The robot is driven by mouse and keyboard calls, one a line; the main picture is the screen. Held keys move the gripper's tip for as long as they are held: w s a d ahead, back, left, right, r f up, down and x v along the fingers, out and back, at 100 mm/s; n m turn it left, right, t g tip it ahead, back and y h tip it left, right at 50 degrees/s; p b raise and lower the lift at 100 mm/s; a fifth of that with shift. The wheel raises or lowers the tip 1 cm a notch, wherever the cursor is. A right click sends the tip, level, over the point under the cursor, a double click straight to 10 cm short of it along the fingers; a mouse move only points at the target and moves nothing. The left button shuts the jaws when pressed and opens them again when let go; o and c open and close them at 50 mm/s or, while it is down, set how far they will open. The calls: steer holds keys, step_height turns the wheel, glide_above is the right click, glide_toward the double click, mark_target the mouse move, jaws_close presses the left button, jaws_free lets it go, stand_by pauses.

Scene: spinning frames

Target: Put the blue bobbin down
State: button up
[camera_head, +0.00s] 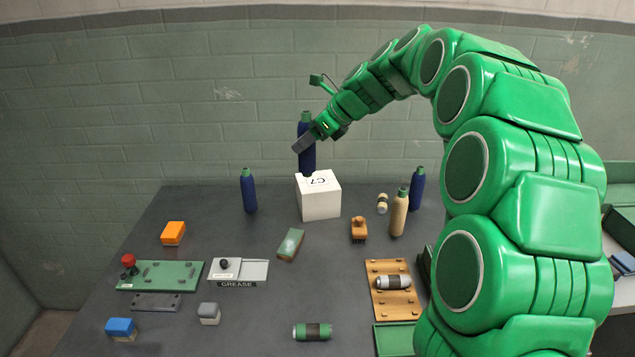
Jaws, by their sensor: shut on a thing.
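A blue bobbin (307,160) with a green top stands upright at the white block marked C7 (319,202). Its lower end is at the block's top face; I cannot tell whether it touches. My gripper (305,143) is shut on this bobbin, reaching it from the right on its upper part. A second blue bobbin (248,191) stands on the table left of the block. A third blue bobbin (416,189) stands to the right, behind a tan bobbin (398,213).
Around the block are a green-and-grey box (290,244), an orange brush-like thing (358,229) and an orange box (173,233). A grease tray (238,270) and a wooden rack (393,290) lie nearer. The table (205,205) is clear at the back left.

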steer(key=w+f, duration=0.4)
steer(key=w, duration=0.4)
steer(key=w+f, duration=0.4)
steer(key=w, duration=0.3)
steer(key=shift+w+a, duration=0.2)
steer(key=shift+w, duration=0.15)
steer(key=shift+f, duration=0.1)
steer(key=shift+w+f, duration=0.15)
steer(key=shift+f, duration=0.7)
steer(key=shift+w+f, duration=0.15)
steer(key=shift+f, duration=0.7)
steer(key=shift+f, duration=0.15)
